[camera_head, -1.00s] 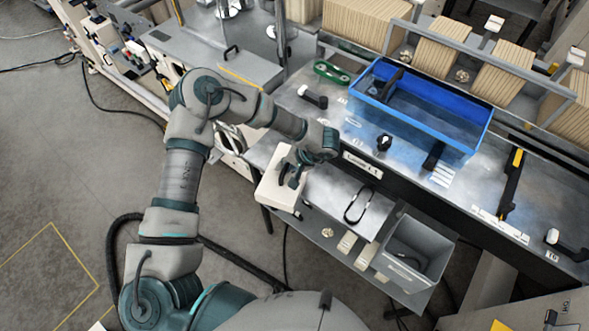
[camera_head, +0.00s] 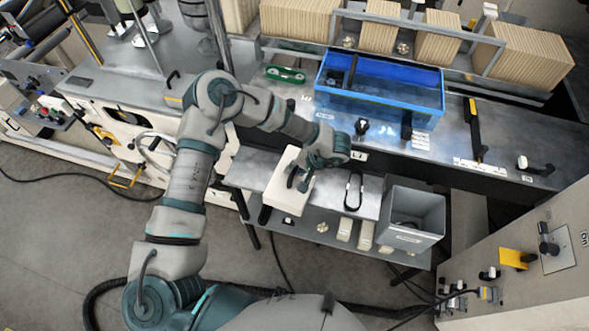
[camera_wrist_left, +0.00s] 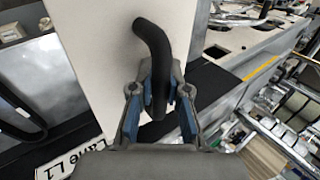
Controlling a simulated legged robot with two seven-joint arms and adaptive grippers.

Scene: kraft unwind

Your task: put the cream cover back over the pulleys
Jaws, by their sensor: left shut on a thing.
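The cream cover (camera_head: 286,192) is a pale box-like panel at the left end of the small side table. My left gripper (camera_head: 302,178) is at its upper right part. In the left wrist view the cover (camera_wrist_left: 92,45) fills the upper middle, and my left gripper (camera_wrist_left: 160,100) is shut on its black bent handle (camera_wrist_left: 155,45). I cannot tell whether the cover touches the table top. The cream machine front (camera_head: 90,140) at the left has a dark oval opening. I cannot make out the pulleys for certain. My right gripper is not in view.
A black belt loop (camera_head: 353,190) lies on the side table, beside a grey bin (camera_head: 412,220). A green belt (camera_head: 285,75) and a blue tray (camera_head: 380,105) are on the metal bench behind. A control panel (camera_head: 530,260) stands at the right. The floor at left is mostly clear.

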